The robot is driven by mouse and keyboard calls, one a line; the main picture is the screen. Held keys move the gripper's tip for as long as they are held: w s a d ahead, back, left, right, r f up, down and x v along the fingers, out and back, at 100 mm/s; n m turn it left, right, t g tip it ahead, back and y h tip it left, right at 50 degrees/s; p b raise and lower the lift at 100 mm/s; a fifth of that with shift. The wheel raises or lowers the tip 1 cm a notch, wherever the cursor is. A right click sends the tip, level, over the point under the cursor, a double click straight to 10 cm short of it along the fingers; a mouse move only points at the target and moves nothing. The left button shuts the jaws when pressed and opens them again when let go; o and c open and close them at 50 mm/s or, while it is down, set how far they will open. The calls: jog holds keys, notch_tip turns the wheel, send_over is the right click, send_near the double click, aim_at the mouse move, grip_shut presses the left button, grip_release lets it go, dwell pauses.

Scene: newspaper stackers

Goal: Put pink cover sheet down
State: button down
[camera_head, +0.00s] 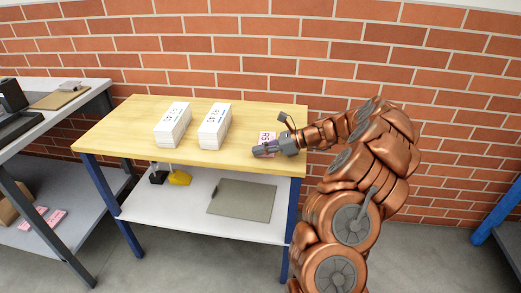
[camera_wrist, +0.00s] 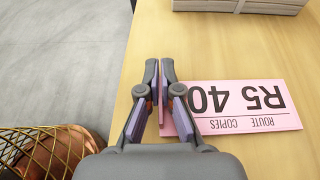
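The pink cover sheet (camera_wrist: 250,107) is at my gripper (camera_wrist: 160,95) in the wrist view. Its large "R5 40" and the words "ROUTE" and "COPIES" appear upside down. A narrow pink upright strip, seemingly part of the sheet, stands between the two fingers, which look closed on it. The flat part reaches out to the right, low over the wooden table. I cannot tell whether it touches the top. In the head view the sheet (camera_head: 267,137) shows beside my gripper (camera_head: 264,150), near the table's right end.
Two white paper stacks (camera_head: 173,126) (camera_head: 215,128) stand left of my gripper on the wooden table (camera_head: 125,125). A grey sheet (camera_head: 240,201) and a yellow object (camera_head: 179,178) are on its lower shelf. A grey bench (camera_head: 60,112) stands left; a brick wall is behind.

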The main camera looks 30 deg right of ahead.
jog(key=shift+f, duration=0.1)
jog(key=c, duration=1.8)
grip_release()
jog(key=o, duration=0.5)
jog(key=shift+f+b, duration=0.25)
jog(key=shift+b, duration=0.45)
